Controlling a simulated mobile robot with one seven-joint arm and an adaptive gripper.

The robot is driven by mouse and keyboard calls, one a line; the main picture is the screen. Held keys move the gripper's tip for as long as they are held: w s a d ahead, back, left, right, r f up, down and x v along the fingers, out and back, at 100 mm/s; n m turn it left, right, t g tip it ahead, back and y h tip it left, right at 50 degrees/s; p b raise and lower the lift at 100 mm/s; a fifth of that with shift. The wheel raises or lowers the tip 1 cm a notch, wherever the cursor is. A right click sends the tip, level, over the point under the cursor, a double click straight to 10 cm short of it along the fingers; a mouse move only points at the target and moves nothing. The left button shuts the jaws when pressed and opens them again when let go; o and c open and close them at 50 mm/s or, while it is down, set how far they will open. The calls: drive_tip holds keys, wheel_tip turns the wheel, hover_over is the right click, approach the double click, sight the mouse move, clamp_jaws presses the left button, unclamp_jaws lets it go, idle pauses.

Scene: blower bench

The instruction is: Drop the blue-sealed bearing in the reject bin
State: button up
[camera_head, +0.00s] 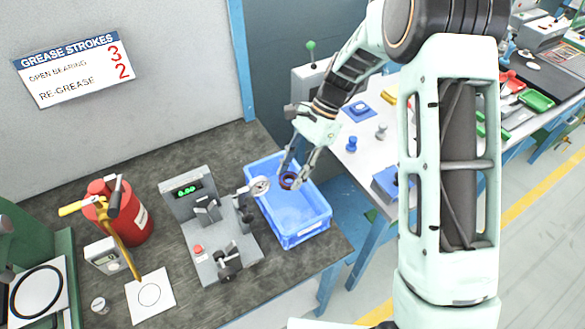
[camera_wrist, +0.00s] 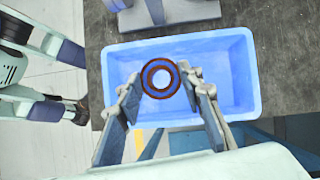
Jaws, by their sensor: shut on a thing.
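My gripper (camera_head: 292,176) is above the blue bin (camera_head: 312,229), its fingers pointing down. It is shut on a ring-shaped bearing (camera_head: 289,181), which is over the bin's opening. In the wrist view, the bearing (camera_wrist: 161,78) sits between the two fingertips (camera_wrist: 160,84), with its round face toward the camera. It shows reddish-brown rings with a darker bluish band between them and a pale open centre. The bin (camera_wrist: 243,75) spreads under it in the wrist view, and its visible floor looks empty.
A grey test fixture (camera_head: 212,235) with a green display stands left of the bin on the dark bench (camera_head: 170,170). A silver disc (camera_head: 259,186) is close to the bin's left rim. A red grease pot (camera_head: 130,215) stands farther left. A white table (camera_head: 350,170) with small parts is at right.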

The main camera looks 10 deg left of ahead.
drive_tip(key=shift+f+b, duration=3.7)
drive_tip(key=shift+f, duration=2.5)
drive_tip(key=o, duration=1.3)
drive_tip(key=v, duration=1.2)
drive_tip(key=shift+r, duration=0.1)
